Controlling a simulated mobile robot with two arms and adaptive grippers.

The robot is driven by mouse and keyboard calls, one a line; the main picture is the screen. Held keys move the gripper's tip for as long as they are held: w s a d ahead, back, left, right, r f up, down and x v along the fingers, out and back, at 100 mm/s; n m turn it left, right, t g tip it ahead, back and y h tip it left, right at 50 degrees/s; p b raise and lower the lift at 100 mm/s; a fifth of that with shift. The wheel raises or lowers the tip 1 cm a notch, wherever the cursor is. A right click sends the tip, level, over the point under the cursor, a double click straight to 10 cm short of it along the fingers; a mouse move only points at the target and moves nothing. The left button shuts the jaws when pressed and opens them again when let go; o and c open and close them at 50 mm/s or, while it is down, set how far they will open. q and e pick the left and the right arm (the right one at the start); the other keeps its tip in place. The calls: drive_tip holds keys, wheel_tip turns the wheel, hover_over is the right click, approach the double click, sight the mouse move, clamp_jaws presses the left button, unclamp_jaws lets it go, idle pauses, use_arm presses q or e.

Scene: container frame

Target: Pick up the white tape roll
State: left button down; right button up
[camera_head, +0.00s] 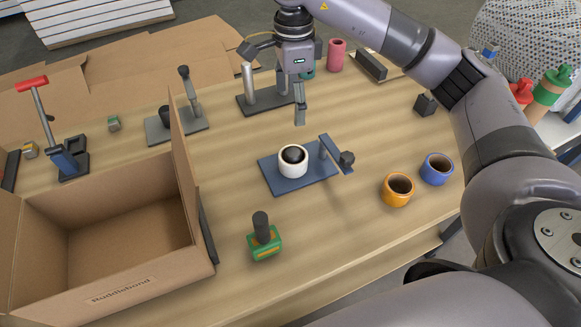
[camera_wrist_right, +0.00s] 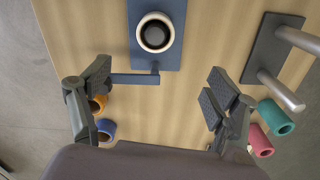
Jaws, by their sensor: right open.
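The white tape roll (camera_head: 293,170) sits around a dark core on a blue base plate (camera_head: 272,181), which has an upright post and a side bar. In the right wrist view the roll (camera_wrist_right: 141,35) shows as a white ring near the top, beyond the fingertips. My right gripper (camera_head: 277,88) is open and empty, above the table and behind the roll in the head view. Its two fingers are spread wide in the wrist view (camera_wrist_right: 156,86), with bare table between them. My left gripper is not in view.
An orange roll (camera_head: 397,199) and a blue roll (camera_head: 437,178) stand right of the plate. A stand with metal posts (camera_head: 262,100) is close behind my right gripper. An open cardboard box (camera_head: 120,281) and a green-based stamp (camera_head: 265,247) are at the front left.

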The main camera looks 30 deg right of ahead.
sight(293, 152)
wheel_tip(293, 152, down, 11)
drive_tip(key=p, duration=0.2)
drive_tip(key=shift+s+f+p, duration=0.1)
drive_tip(key=shift+f+p, duration=0.1)
drive_tip(key=shift+p, duration=0.2)
drive_tip(key=shift+f, duration=0.55)
drive_tip(key=shift+s+f+p, duration=0.1)
drive_tip(key=shift+f+p, duration=0.2)
drive_tip(key=shift+p, duration=0.05)
drive_tip(key=f, duration=0.1)
drive_tip(key=f+p, duration=0.1)
drive_tip(key=f, duration=0.1)
drive_tip(key=shift+s+a+f, duration=0.1)
drive_tip(key=shift+s+f, duration=0.15)
drive_tip(key=shift+f, duration=0.05)
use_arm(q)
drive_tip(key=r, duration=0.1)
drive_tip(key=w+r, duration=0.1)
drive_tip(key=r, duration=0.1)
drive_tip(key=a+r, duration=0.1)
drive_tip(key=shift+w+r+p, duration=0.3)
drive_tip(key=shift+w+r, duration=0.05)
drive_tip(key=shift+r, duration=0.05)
use_arm(e)
drive_tip(key=shift+f, duration=0.45)
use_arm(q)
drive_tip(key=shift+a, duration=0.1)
use_arm(e)
drive_tip(key=c, duration=1.2)
